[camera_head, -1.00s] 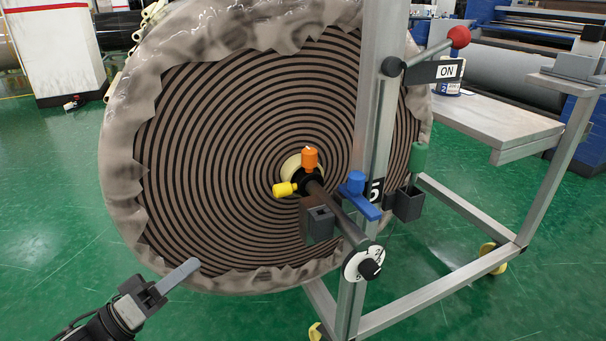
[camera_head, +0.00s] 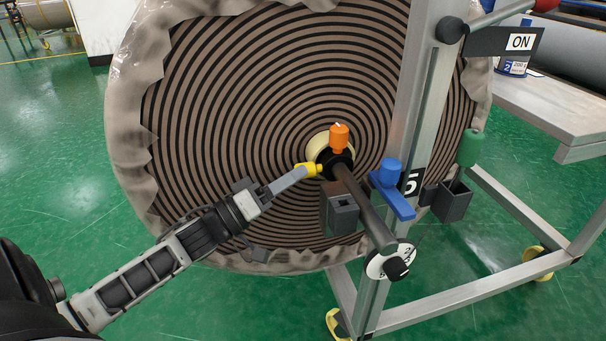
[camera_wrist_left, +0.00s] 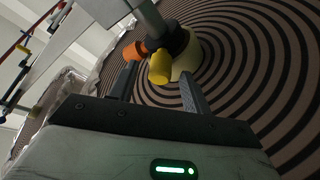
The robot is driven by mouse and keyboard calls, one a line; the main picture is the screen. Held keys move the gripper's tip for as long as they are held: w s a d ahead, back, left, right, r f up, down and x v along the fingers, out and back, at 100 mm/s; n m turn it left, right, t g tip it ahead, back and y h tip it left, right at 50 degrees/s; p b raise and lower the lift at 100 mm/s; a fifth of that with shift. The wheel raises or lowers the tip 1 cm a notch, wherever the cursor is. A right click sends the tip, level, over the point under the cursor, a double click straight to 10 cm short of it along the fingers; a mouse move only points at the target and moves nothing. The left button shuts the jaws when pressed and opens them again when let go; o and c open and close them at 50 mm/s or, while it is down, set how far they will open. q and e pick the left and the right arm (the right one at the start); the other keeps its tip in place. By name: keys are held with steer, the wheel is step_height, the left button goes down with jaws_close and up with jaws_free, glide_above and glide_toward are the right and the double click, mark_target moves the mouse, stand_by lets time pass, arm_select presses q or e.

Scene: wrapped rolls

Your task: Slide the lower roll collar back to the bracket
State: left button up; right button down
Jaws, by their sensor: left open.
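The black collar (camera_head: 334,163) sits on the dark shaft (camera_head: 362,208), up against the pale core (camera_head: 317,147) of the big roll. It carries an upright orange knob (camera_head: 339,137) and a yellow knob (camera_head: 309,169) pointing left. My left gripper (camera_head: 299,173) reaches in from the left, its tips at the yellow knob. In the left wrist view the fingers (camera_wrist_left: 160,82) are open, with the yellow knob (camera_wrist_left: 160,67) showing between their tips; contact cannot be told. A dark grey block (camera_head: 341,214), possibly the bracket, is beneath the shaft. My right gripper is out of view.
The wrapped roll (camera_head: 220,110) fills the space behind the collar. Right of the shaft stand a metal post (camera_head: 425,95), a blue handle (camera_head: 392,187) and a dark open box (camera_head: 453,202). A white dial (camera_head: 388,261) is at the shaft's near end.

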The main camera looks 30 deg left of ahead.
mark_target(332, 164)
arm_select(q)
steer(key=shift+x, duration=1.55)
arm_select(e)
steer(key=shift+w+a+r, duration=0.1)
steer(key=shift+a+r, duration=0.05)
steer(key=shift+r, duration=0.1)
arm_select(q)
steer(key=shift+c, duration=0.3)
jaws_close()
steer(key=shift+s+d, duration=0.1)
steer(key=shift+d, duration=0.05)
steer(key=s+d+p, duration=0.1)
steer(key=p, duration=0.1)
steer(key=shift+s+d+p, duration=0.25)
steer(key=shift+d+p, duration=0.1)
steer(key=shift+c, duration=0.3)
jaws_free()
steer(key=shift+o, duration=0.6)
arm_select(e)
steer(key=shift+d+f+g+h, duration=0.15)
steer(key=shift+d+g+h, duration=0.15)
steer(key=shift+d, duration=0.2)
